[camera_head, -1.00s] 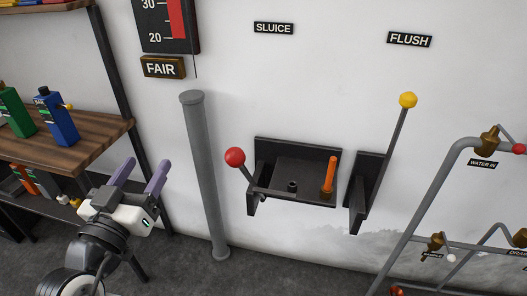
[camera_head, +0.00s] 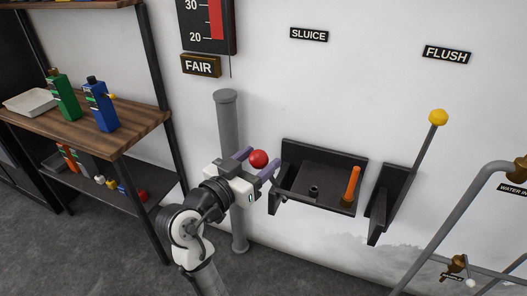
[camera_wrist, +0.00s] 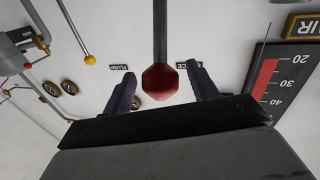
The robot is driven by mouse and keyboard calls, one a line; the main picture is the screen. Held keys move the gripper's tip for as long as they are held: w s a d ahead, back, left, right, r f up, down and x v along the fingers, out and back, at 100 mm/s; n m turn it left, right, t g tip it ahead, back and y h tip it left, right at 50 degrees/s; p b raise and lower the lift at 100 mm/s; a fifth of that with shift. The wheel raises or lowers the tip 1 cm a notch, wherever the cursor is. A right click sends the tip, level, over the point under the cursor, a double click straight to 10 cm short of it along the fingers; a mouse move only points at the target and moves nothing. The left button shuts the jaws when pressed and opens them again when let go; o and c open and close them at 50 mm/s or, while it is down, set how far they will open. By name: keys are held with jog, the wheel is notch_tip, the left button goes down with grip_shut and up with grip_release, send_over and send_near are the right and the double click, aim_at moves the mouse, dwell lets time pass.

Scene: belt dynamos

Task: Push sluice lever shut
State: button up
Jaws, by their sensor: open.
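The sluice lever's red ball knob (camera_head: 258,159) sits at the left end of a dark wall bracket (camera_head: 325,182), below the SLUICE sign (camera_head: 309,34). My gripper (camera_head: 262,158) is open, with its two purple fingers on either side of the knob. In the wrist view, the red knob (camera_wrist: 160,80) lies between the two fingers (camera_wrist: 161,84), with a gap on each side. The wrist view is upside down, and the lever's dark rod (camera_wrist: 160,28) runs from the knob to the top edge. In the head view the gripper hides most of the rod.
An orange handle (camera_head: 351,185) stands in the bracket's tray. The flush lever with a yellow knob (camera_head: 438,117) leans up to the right. A grey post (camera_head: 229,112) stands behind my gripper. A wooden shelf (camera_head: 70,130) with bottles is at left, grey pipes at right.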

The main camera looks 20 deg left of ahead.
jog(key=shift+x, duration=1.15)
grip_shut()
